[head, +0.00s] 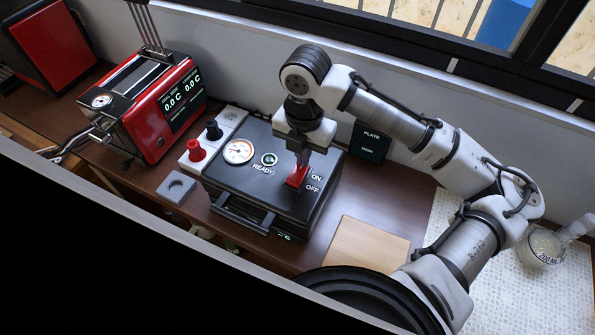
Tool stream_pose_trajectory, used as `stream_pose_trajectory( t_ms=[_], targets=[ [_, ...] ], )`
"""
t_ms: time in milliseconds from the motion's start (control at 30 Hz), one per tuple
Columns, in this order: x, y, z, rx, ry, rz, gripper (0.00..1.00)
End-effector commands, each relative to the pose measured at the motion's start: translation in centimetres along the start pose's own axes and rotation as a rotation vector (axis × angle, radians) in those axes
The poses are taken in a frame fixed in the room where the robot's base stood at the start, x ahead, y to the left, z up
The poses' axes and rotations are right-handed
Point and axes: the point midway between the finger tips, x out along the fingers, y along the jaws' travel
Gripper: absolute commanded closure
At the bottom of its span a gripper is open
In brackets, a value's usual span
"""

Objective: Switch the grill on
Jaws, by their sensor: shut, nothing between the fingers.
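The black grill (240,190) stands on the brown counter with its lid down and its handle (243,219) at the front. On its top are a round dial, a small READY indicator and a red switch (294,181) beside the labels ON and OFF. My gripper (301,164) is shut and empty, pointing down right at the red switch. It partly covers the switch, and I cannot tell whether it touches it or which way the switch is set.
A red device with a temperature display (160,105) stands at the left. Red and black knobs (196,150) sit beside the grill. A wooden board (366,250) lies to the right, and a glass beaker (545,250) stands at the far right.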

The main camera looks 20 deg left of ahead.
Motion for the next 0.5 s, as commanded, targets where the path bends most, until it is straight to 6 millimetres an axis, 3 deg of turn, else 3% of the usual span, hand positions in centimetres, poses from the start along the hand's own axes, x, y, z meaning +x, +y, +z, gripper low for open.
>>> stream_pose_trajectory(
  t_ms=[200, 500],
  targets=[
    [0.6, 0.0, 0.0, 0.000, 0.001, 0.000, 1.00],
    [-1.3, 0.0, 0.0, -0.001, 0.001, 0.001, 1.00]
  ],
)
